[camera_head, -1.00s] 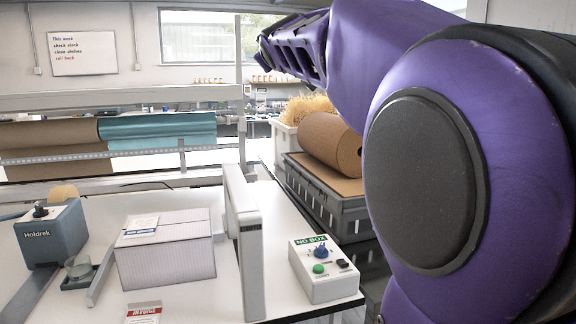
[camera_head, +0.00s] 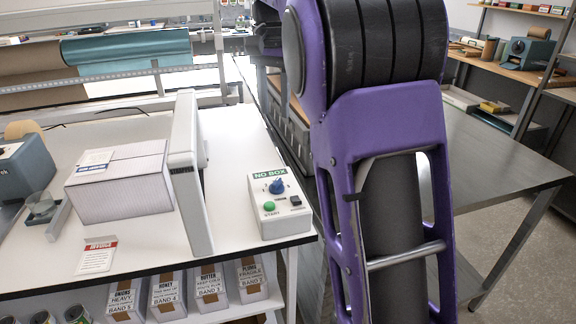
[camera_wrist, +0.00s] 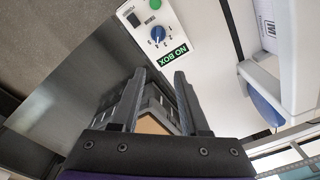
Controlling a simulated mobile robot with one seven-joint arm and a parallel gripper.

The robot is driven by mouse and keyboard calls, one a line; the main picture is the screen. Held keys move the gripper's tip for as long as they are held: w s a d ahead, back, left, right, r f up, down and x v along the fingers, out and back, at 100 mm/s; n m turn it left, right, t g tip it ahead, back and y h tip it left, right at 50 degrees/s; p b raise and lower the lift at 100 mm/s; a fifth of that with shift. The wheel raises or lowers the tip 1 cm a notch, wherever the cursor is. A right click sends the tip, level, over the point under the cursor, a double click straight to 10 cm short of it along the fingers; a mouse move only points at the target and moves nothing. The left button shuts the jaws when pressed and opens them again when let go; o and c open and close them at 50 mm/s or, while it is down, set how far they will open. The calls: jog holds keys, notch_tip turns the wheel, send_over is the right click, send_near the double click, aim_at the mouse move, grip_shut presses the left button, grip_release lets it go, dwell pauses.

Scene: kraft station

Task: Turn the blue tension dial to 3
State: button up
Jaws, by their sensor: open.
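The blue tension dial (camera_head: 277,186) is a knob on the top of a white control box (camera_head: 283,222) at the right end of the white bench. The box carries a green "NO BOX" label, a green START button (camera_head: 269,206) and a black switch (camera_head: 295,201). In the wrist view the dial (camera_wrist: 158,34) shows with several numbers beside it; I cannot tell for certain which number it points at. My gripper (camera_wrist: 159,75) is open and empty in the wrist view. Its fingertips are apart from the dial and the box. The gripper is not clearly visible in the head view.
A tall white frame (camera_head: 190,180) stands left of the control box, with a pale carton (camera_head: 120,180) beyond it. A red-and-white invoice card (camera_head: 97,255) lies near the front edge. A grey crate (camera_head: 290,130) stands behind the box. A metal table (camera_head: 490,170) is at the right.

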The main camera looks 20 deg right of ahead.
aim_at(277, 180)
jog(key=shift+g, duration=0.3)
jog(key=f+b, duration=0.1)
jog(key=f, duration=0.5)
jog(key=f+b, duration=0.1)
jog(key=f, duration=0.4)
jog(key=f+b, duration=0.1)
jog(key=f, duration=0.5)
jog(key=shift+s+f, duration=0.3)
jog(key=shift+s, duration=0.05)
jog(key=shift+c, duration=0.3)
grip_shut()
